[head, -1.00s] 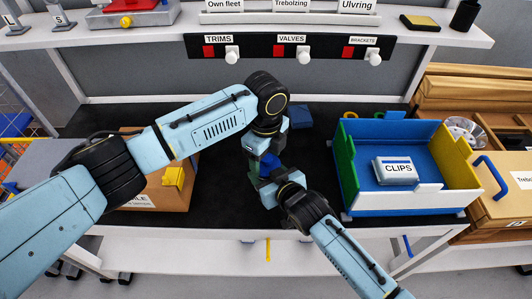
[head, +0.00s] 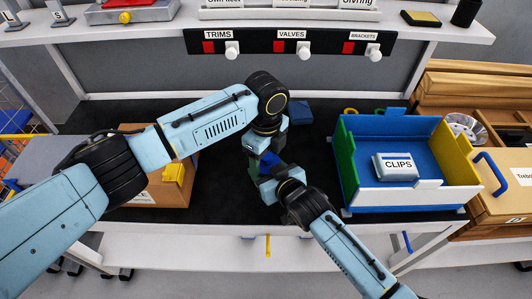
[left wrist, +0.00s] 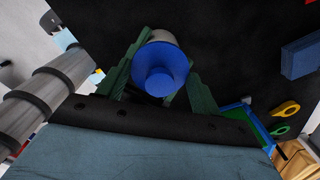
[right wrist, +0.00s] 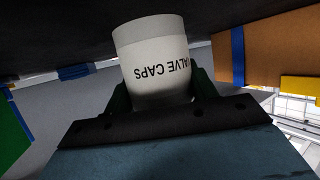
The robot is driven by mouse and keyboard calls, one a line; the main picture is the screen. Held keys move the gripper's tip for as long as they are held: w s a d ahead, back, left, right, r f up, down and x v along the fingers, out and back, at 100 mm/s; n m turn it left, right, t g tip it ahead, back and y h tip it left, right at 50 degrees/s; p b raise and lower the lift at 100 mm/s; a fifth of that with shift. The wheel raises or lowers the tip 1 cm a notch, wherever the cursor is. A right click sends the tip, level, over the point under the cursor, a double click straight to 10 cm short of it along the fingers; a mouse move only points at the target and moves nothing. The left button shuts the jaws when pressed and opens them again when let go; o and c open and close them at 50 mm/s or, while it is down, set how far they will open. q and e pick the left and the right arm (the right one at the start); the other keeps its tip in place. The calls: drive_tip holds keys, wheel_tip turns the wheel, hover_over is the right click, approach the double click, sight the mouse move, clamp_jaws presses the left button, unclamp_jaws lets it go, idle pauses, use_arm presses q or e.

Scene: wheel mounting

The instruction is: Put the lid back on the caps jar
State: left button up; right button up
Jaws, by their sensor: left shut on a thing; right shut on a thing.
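The blue lid (left wrist: 160,68) with its round knob lies between the green fingers of my left gripper (left wrist: 160,80), which is shut on it. The lid also shows as a blue patch in the head view (head: 268,160). The white caps jar (right wrist: 152,55), its label upside down in the right wrist view, is between the fingers of my right gripper (right wrist: 152,95), which is shut on it. A pale part of the jar (left wrist: 160,37) shows behind the lid in the left wrist view. The lid overlaps the jar there; I cannot tell whether they touch.
A blue, green and yellow bin (head: 410,198) with a CLIPS box (head: 395,168) stands to the right. A brown carton (head: 160,192) is at left, partly behind my left arm. A small blue block (head: 299,115) lies behind the grippers. Black table surface (head: 225,195) is clear around them.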

use_arm(q)
drive_tip(key=shift+f, duration=0.2)
drive_tip(key=o, duration=1.1)
drive_tip(key=shift+s+f, duration=0.1)
wheel_tip(320, 180, up, 12)
drive_tip(key=shift+r, duration=0.2)
use_arm(e)
drive_tip(key=o, duration=1.4)
drive_tip(key=shift+o, duration=0.2)
drive_tip(key=shift+s, duration=0.1)
